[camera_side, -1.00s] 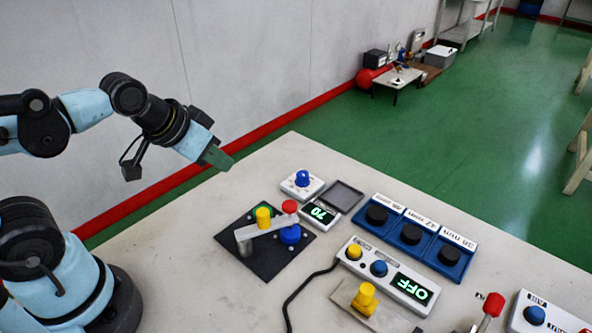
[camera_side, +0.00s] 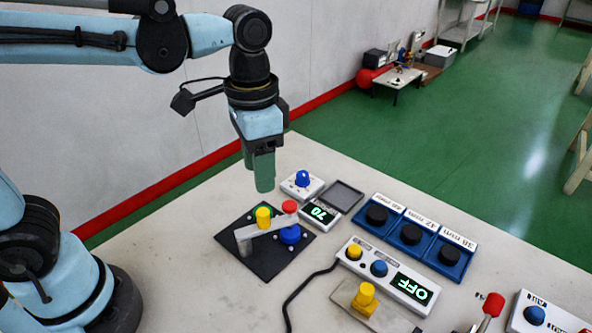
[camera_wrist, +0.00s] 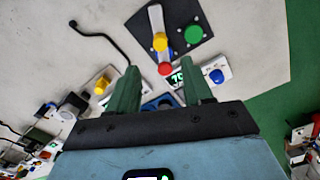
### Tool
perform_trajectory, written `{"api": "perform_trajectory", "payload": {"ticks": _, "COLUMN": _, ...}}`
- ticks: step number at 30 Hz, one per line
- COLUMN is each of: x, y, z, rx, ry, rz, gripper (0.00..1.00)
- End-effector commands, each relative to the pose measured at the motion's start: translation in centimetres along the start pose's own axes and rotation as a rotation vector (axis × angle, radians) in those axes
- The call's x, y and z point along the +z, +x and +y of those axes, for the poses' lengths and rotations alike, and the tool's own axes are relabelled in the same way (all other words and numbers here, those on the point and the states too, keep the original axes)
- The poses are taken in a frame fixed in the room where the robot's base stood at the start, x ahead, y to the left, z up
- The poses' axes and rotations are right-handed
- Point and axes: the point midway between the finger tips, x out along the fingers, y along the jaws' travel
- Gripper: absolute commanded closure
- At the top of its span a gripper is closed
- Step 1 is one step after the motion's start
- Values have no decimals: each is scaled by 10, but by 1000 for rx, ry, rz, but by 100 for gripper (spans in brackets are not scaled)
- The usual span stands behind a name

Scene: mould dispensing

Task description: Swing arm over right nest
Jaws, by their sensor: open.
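The swing arm (camera_side: 268,227) is a grey bar on a dark plate (camera_side: 271,262), with a yellow knob (camera_side: 263,217) along it and a red knob (camera_side: 289,206) at its free end. The blue nest (camera_side: 290,236) is at the right, close under the red-knob end; the bar partly hides it in the wrist view (camera_wrist: 165,54). The green nest (camera_side: 253,208) is behind the yellow knob and shows clear of the bar in the wrist view (camera_wrist: 194,33). My gripper (camera_side: 264,190) points down, open and empty, above the plate's back edge, apart from the knobs.
A white box with a blue knob (camera_side: 302,180), a display reading 70 (camera_side: 321,212) and a grey tray (camera_side: 345,196) stand right of the plate. Farther right are blue holders with black pucks (camera_side: 410,234) and an OFF control box (camera_side: 411,288). A black cable (camera_side: 294,294) runs along the table.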

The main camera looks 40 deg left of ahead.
Motion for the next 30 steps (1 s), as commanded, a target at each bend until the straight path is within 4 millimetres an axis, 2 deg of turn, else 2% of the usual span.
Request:
{"api": "perform_trajectory", "payload": {"ticks": 18, "x": 0, "y": 84, "z": 0, "rx": 0, "ry": -2, "rz": 3, "gripper": 50}}
{"api": "perform_trajectory", "payload": {"ticks": 24, "x": -1, "y": 99, "z": 0, "rx": 0, "ry": -2, "rz": 3, "gripper": 50}}
{"api": "perform_trajectory", "payload": {"ticks": 30, "x": 0, "y": 104, "z": 0, "rx": 0, "ry": -2, "rz": 3, "gripper": 50}}
